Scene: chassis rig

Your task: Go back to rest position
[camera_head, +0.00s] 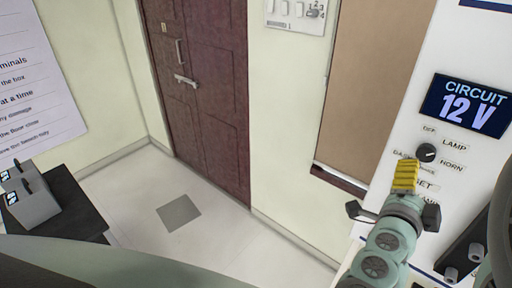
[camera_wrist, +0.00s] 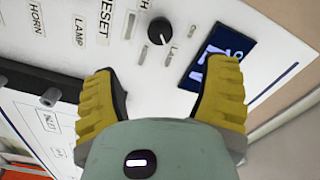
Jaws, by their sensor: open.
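My gripper (camera_head: 405,174) is raised in front of the white control panel in the head view, at the right. In the wrist view its two yellow fingers (camera_wrist: 160,95) stand wide apart with nothing between them. Beyond the fingers is the white panel (camera_wrist: 60,55) with a black rotary knob (camera_wrist: 160,31) and a dark display (camera_wrist: 217,56). In the head view the display (camera_head: 467,105) reads "CIRCUIT 12 V", and the knob (camera_head: 426,152) sits below it, just above the fingers. I cannot tell the exact distance from fingers to panel. Part of the panel is hidden behind my gripper.
A brown door (camera_head: 205,90) stands in the far wall, with a grey floor tile (camera_head: 179,213) before it. A dark table (camera_head: 72,207) with grey devices (camera_head: 30,198) is at left. A corkboard (camera_head: 368,80) hangs left of the panel. The middle floor is clear.

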